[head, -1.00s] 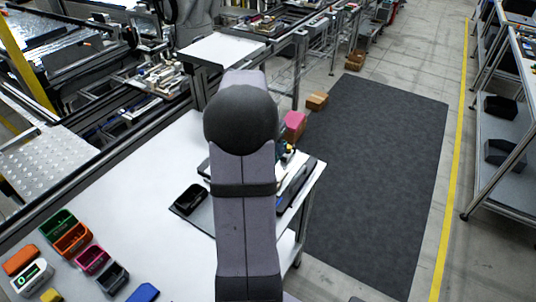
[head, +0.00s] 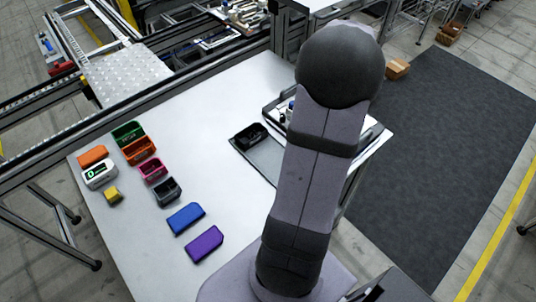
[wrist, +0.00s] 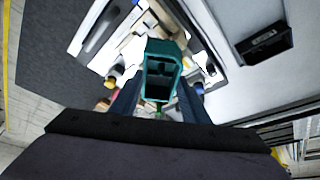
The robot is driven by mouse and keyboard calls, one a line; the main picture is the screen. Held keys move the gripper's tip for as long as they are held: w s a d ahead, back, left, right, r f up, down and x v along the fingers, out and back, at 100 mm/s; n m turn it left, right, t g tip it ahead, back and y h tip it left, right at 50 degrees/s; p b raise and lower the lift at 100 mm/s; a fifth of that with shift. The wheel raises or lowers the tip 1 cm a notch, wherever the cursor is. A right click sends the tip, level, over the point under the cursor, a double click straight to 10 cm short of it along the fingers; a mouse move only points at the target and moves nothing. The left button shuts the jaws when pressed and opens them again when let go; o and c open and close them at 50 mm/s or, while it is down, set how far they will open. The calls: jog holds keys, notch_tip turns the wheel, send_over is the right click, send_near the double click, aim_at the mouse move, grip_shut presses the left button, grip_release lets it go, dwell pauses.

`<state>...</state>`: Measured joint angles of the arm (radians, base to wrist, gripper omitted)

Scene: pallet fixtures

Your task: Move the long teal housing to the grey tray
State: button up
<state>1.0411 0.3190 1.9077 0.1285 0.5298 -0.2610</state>
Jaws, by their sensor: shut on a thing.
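The teal housing (wrist: 162,62) is between the fingers of my gripper (wrist: 158,102) in the wrist view, its open, compartmented side facing the camera. My gripper is shut on it. A light-walled tray of mixed parts (wrist: 93,37) lies beneath it; I cannot tell if the housing touches anything there. A flat grey tray (head: 262,160) lies on the table left of my arm in the head view. A black housing (head: 250,136) sits on its far part, and also shows at upper right in the wrist view (wrist: 264,45). My arm hides the gripper and teal housing in the head view.
Several coloured housings stand at the left of the white table, including a green one (head: 128,133), a blue one (head: 186,218) and a purple one (head: 204,243). The table middle (head: 215,130) is clear. A dark floor mat (head: 440,150) lies to the right.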

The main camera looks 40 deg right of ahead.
jog(key=n, duration=0.1)
jog(key=a+n+y, duration=0.1)
jog(key=n, duration=0.1)
jog(key=w+a+n+t, duration=0.1)
jog(key=shift+a+f+y, duration=0.15)
jog(key=shift+f+y, duration=0.15)
jog(key=shift+f, duration=0.05)
jog(key=w+a+f+n+y, duration=0.1)
jog(key=w+a+n+y, duration=0.4)
jog(key=n, duration=0.6)
jog(key=n+g+y+b, duration=0.15)
jog(key=n+g, duration=0.25)
jog(key=n, duration=0.9)
send_over(270, 153)
jog(key=shift+f+p, duration=1.65)
jog(key=shift+f, duration=2.9)
jog(key=shift+f, duration=0.15)
jog(key=o, duration=1.1)
